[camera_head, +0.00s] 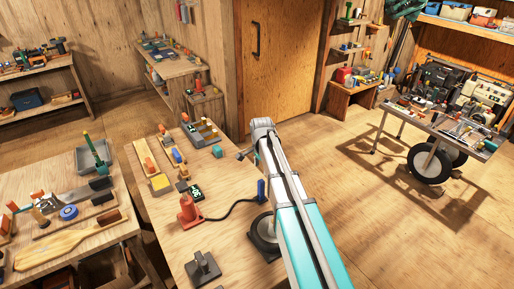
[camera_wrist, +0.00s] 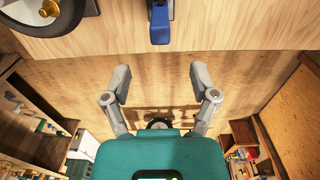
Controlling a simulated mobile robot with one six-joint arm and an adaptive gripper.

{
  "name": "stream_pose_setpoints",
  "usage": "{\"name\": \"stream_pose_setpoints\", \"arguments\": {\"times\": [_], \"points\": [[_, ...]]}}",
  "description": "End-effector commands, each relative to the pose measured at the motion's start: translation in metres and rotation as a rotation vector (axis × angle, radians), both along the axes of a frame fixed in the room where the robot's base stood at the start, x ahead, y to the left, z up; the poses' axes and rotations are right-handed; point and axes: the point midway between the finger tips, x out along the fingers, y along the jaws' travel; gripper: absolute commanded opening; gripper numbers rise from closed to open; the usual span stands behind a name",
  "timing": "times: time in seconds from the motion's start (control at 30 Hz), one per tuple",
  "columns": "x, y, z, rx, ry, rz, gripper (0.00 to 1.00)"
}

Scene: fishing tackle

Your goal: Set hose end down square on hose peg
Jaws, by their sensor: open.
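The hose end (camera_head: 261,190) is a blue upright piece at the end of a black hose on the wooden bench. In the wrist view a blue part (camera_wrist: 160,25), apparently the same piece, shows at the top, by the bench edge. A round black base with a brass centre (camera_wrist: 48,8) is at the top left; a dark base (camera_head: 265,232) beside my arm in the head view may be the same. I cannot tell whether either is the hose peg. My gripper (camera_wrist: 160,75) is open and empty, its fingers spread below the blue part and apart from it. My arm hides part of the bench.
A red cone-like piece (camera_head: 190,209) holds the hose's other end. A grey block with a post (camera_head: 203,267) stands at the bench front. Several small tackle items and a tray sit at the back. A side table (camera_head: 110,240) stands left; a wheeled cart (camera_head: 440,125) stands right.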

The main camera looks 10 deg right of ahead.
Motion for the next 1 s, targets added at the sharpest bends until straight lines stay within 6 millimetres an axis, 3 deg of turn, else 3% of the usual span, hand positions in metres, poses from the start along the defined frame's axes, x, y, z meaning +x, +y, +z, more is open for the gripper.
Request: {"name": "stream_pose_setpoints", "arguments": {"times": [1.0], "points": [[0.021,0.001,0.008,0.005,0.002,0.670,0.76]]}}
